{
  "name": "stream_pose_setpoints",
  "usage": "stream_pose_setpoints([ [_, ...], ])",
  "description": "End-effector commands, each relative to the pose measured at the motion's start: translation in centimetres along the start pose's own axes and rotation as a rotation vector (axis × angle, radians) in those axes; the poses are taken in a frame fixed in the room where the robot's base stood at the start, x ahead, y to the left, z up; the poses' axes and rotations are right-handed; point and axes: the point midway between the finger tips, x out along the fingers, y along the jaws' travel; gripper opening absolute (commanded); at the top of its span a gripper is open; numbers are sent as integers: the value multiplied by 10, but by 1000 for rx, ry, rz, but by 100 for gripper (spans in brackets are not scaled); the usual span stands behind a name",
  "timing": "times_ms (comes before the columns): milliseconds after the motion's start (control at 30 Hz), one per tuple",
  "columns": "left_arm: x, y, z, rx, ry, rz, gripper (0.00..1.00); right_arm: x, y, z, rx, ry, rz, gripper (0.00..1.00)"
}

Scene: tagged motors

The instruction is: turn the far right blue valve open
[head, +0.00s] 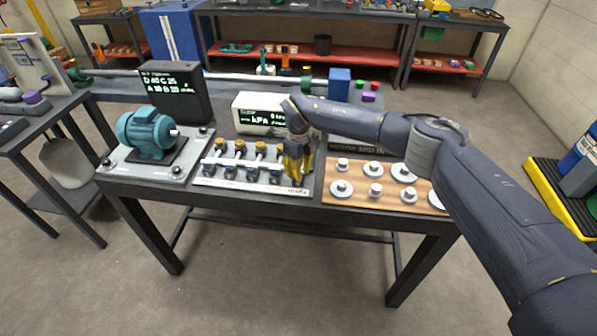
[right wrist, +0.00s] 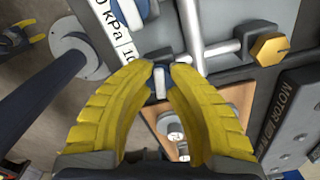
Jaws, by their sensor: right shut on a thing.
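The valve panel (head: 214,183) is a pale plate on the table with several blue valves in a row, each on a pipe with a yellow fitting behind it. My right gripper (head: 294,178) is over the right end of this row, pointing down. In the right wrist view my right gripper (right wrist: 162,68) has its yellow fingers closed at the tips on the far right blue valve (right wrist: 160,82). Only a narrow blue and white part of its handle shows; the fingers hide the rest, so I cannot tell how far it is turned.
A neighbouring blue valve (right wrist: 132,10) and a yellow fitting (right wrist: 269,48) are close to the fingers. A wooden board (head: 357,192) with several metal discs lies to the right. A teal motor (head: 147,134) stands left, and a kPa display (head: 257,112) stands behind.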

Motion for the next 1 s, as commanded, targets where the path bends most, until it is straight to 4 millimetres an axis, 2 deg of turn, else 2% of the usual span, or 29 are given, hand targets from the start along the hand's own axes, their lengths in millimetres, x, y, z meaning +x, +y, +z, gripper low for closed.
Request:
stream_pose_setpoints([
  [1000, 0, 0, 0, 0, 0, 0, 50, 1, 0, -1, 958, 3, -1, 0],
])
